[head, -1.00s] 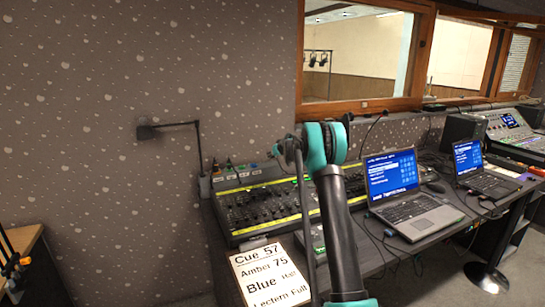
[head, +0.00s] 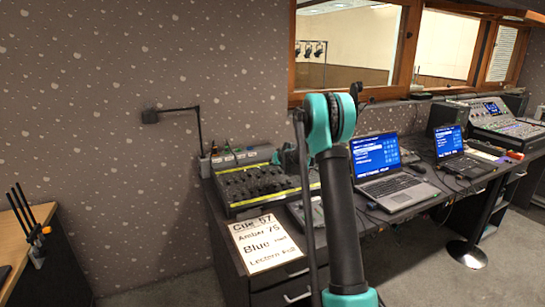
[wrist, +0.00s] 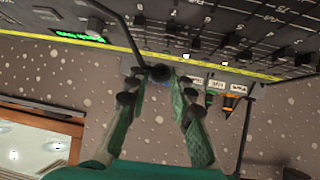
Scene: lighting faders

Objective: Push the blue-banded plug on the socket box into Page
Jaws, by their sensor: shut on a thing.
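The socket box (head: 240,158) sits at the back of the desk behind the fader board, with several plugs and pale labels along it. In the wrist view, the box's labels (wrist: 217,84) show right of my fingers, too small to read surely. An orange-banded plug (wrist: 231,103) and a green-banded plug (wrist: 210,99) stand there. My gripper (wrist: 160,77) is shut on a dark, bluish round-ended piece with a black cable, apparently the blue-banded plug (wrist: 160,72). The band is not clear.
The fader board (head: 262,187) lies in front of the box. A thin lamp (head: 152,117) on a post rises at the desk's left end. A cue sheet (head: 264,243) and an open laptop (head: 398,186) are nearby. The floor at left is clear.

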